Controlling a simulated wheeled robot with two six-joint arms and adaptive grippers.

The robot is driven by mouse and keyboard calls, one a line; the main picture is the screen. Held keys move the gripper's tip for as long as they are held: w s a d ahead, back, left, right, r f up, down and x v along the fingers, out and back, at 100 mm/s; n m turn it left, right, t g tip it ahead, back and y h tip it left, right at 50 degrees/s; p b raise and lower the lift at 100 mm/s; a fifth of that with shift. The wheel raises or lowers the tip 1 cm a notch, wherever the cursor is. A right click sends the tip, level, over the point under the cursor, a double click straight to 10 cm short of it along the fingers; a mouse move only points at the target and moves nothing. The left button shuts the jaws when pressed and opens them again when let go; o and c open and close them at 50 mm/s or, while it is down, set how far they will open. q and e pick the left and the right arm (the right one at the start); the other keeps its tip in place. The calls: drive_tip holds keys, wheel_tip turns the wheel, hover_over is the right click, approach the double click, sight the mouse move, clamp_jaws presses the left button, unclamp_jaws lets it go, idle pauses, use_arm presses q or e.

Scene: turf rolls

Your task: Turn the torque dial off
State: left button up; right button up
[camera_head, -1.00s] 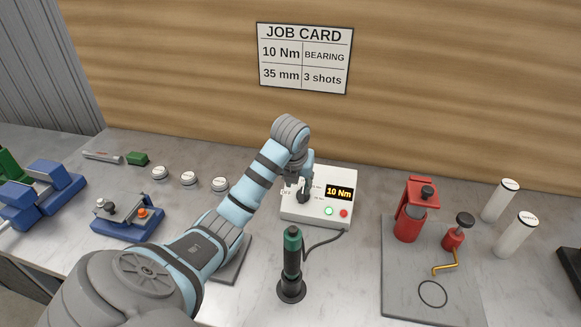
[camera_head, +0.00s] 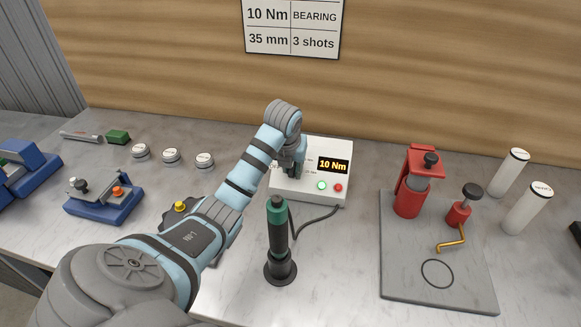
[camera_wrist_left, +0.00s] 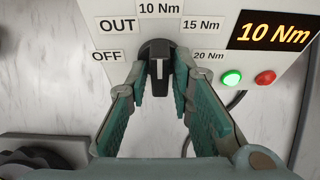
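The white torque controller (camera_head: 318,187) stands on the bench by the wall, its display lit with "10 Nm". In the left wrist view its black dial (camera_wrist_left: 159,68) has its ridge pointing up to the 10 Nm label. The OFF label (camera_wrist_left: 106,57) is to the left of the dial, below OUT. My left gripper (camera_wrist_left: 158,75) is open, with one finger on each side of the dial; I cannot tell whether the pads touch it. In the head view the left gripper (camera_head: 291,166) hides most of the dial. My right gripper is not in view.
A green light (camera_wrist_left: 231,77) and a red light (camera_wrist_left: 266,77) sit right of the dial. A black and green driver (camera_head: 279,240) stands in front of the controller, joined by a cable. A red press (camera_head: 410,184) on a grey plate (camera_head: 400,285) is to the right.

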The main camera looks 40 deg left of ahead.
use_arm(q)
clamp_jaws()
drive_tip(key=shift+n, duration=0.3)
drive_tip(key=n+t+h+p, duration=0.1)
drive_tip(key=n, duration=0.2)
drive_tip(key=shift+s, duration=0.1)
drive_tip(key=n+t, duration=0.1)
drive_tip(key=n, duration=0.2)
drive_tip(key=n+h, duration=0.1)
drive_tip(key=n, duration=0.2)
drive_tip(key=shift+t, duration=0.4)
drive_tip(key=n+t+p, duration=0.1)
drive_tip(key=n, duration=0.2)
drive_tip(key=shift+s+p, duration=0.1)
drive_tip(key=shift+p, duration=0.2)
drive_tip(key=shift+f+n+t+p, duration=0.1)
drive_tip(key=shift+n+t+p, duration=0.7)
drive_tip(key=shift+n, duration=1)
drive_tip(key=shift+p, duration=0.3)
drive_tip(key=shift+o, duration=2.4)
unclamp_jaws()
drive_tip(key=shift+a, duration=0.1)
